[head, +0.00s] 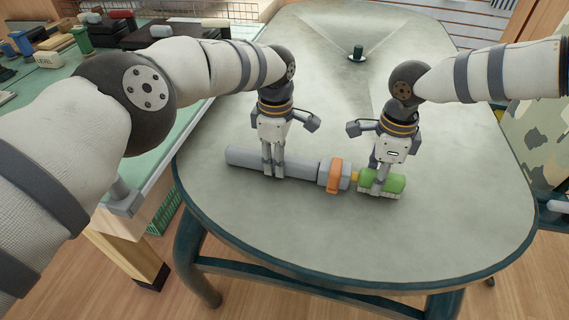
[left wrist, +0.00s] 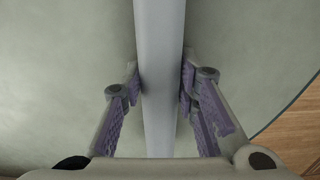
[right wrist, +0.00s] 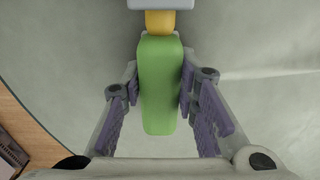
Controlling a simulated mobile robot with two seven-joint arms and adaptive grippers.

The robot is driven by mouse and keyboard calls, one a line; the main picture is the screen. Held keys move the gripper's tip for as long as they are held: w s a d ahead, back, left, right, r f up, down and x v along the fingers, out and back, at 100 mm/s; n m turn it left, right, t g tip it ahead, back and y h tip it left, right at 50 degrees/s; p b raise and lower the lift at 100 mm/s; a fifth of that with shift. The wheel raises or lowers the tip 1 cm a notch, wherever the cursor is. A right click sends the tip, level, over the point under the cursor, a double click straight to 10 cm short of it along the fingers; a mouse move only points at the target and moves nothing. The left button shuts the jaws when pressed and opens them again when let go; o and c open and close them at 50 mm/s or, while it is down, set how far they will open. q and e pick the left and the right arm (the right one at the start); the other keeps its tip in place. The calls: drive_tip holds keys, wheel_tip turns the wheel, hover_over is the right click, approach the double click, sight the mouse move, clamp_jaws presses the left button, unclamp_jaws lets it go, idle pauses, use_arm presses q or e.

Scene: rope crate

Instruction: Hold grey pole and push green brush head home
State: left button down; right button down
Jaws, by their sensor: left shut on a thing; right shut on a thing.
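The grey pole (head: 300,167) lies across the near part of the table, with a light grey collar and an orange clip (head: 335,175) at its right end. My left gripper (head: 273,172) is shut on the pole, left of the collar; the left wrist view shows the pole (left wrist: 160,60) between its fingers. The green brush head (head: 394,183) has pale bristles underneath. My right gripper (head: 377,190) is shut on it, and it also shows in the right wrist view (right wrist: 160,90). A short yellow stub (right wrist: 160,22) shows between the green head and the collar.
The grey-green table (head: 330,230) has a dark rim and is clear in front of the pole. A small dark green knob (head: 357,53) stands at its back. A cluttered green-topped bench (head: 110,62) is at the left.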

sight(368, 171)
use_arm(q)
drive_tip(key=shift+s+f, duration=0.15)
drive_tip(key=shift+f, duration=0.05)
use_arm(e)
drive_tip(key=shift+w+a, duration=0.25)
drive_tip(key=shift+a, duration=0.7)
use_arm(q)
drive_tip(key=shift+d, duration=0.2)
use_arm(e)
drive_tip(key=shift+a, duration=0.3)
idle(0.6)
drive_tip(key=c, duration=1.2)
unclamp_jaws()
use_arm(q)
drive_tip(key=shift+a, duration=0.15)
use_arm(e)
drive_tip(key=shift+d, duration=0.15)
drive_tip(key=shift+r, duration=0.3)
use_arm(q)
drive_tip(key=shift+a+r, duration=0.1)
drive_tip(key=shift+a, duration=0.05)
drive_tip(key=c, duration=1.2)
unclamp_jaws()
use_arm(e)
wheel_tip(368, 171, up, 11)
drive_tip(key=shift+r, duration=0.2)
